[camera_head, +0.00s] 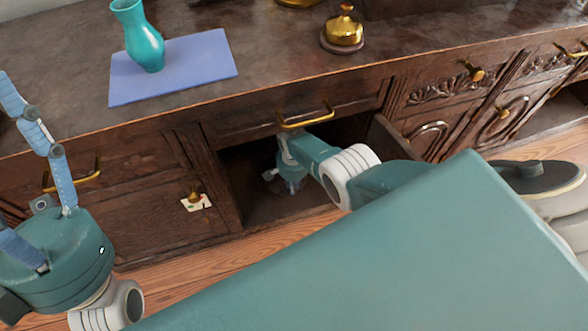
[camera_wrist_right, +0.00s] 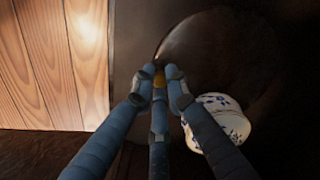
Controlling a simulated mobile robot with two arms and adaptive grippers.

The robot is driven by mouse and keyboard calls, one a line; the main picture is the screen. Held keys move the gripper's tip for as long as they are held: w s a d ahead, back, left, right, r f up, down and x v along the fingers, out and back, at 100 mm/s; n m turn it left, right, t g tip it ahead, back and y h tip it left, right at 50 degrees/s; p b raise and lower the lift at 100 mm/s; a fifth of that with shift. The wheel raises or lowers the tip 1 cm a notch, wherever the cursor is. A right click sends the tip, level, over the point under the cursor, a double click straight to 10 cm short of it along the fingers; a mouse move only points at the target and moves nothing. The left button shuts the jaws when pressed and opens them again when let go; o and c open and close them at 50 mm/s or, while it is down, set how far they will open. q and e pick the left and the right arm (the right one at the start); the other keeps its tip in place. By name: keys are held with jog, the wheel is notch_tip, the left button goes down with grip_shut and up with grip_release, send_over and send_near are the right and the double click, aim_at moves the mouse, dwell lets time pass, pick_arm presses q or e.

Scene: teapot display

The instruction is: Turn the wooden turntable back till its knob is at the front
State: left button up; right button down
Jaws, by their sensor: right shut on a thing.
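My right gripper (camera_head: 288,184) is inside the open lower compartment of the wooden cabinet. In the right wrist view its blue fingers (camera_wrist_right: 160,82) are shut on a small brass knob (camera_wrist_right: 158,79) at the rim of the dark, round turntable (camera_wrist_right: 205,45). A white teapot with blue patterns (camera_wrist_right: 222,113) stands on the turntable, right of the fingers and partly hidden by one. Shadow and my arm hide most of the turntable in the head view. My left gripper (camera_head: 32,165) is at the left, outside the cabinet, with its blue fingers spread and empty.
The cabinet top (camera_head: 270,75) carries a teal vase (camera_head: 143,40) on a blue mat (camera_head: 205,60) and a brass bell (camera_head: 343,30). A drawer with a brass handle (camera_head: 307,118) is above the compartment. Wooden floor (camera_head: 190,272) lies in front.

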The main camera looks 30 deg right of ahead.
jog(key=shift+w, duration=0.1)
dwell(0.3)
jog(key=c, duration=1.7)
grip_release()
jog(key=shift+c, duration=0.2)
jog(key=shift+r, duration=3.7)
